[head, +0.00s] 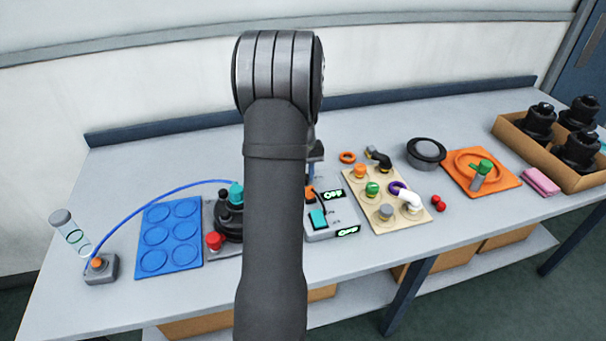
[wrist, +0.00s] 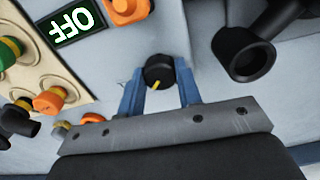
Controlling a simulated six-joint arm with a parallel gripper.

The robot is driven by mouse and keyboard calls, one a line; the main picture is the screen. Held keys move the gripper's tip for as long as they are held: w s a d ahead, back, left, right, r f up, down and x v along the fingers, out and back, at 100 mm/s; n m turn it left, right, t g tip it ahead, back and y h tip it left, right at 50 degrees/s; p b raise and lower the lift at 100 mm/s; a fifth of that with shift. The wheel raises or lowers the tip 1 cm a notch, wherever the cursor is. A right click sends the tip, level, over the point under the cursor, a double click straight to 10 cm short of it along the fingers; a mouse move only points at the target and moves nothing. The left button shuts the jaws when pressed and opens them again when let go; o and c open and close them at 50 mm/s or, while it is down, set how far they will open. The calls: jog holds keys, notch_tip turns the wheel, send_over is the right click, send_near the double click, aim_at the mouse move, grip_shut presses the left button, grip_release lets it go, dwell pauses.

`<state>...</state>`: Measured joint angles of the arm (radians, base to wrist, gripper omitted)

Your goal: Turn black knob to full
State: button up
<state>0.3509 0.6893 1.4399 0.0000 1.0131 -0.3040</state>
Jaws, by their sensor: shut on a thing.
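In the wrist view, the black knob (wrist: 158,70) is round, with a yellow pointer line, on the face of a grey panel (wrist: 158,35). The line points down and slightly left in that picture. My gripper (wrist: 158,85) has its blue fingers on either side of the knob, shut on it. A display reading OFF shows upside down in the wrist view (wrist: 72,24); the box carries two OFF displays in the head view.
An orange switch (wrist: 128,8) is near the knob, and a black pipe end (wrist: 245,52) stands to the right. Right of the box is a beige board (head: 388,222) with valves. A blue mat (head: 162,262) and a black tank part (head: 228,222) are left of my arm.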

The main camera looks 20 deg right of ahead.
jog(key=shift+m, duration=1.1)
jog(key=o, duration=1)
jog(key=shift+c, duration=0.2)
jog(key=shift+r, duration=0.1)
notch_tip(320, 180, up, 17)
jog(key=shift+r, duration=0.15)
notch_tip(320, 180, down, 18)
jog(key=shift+r, duration=0.25)
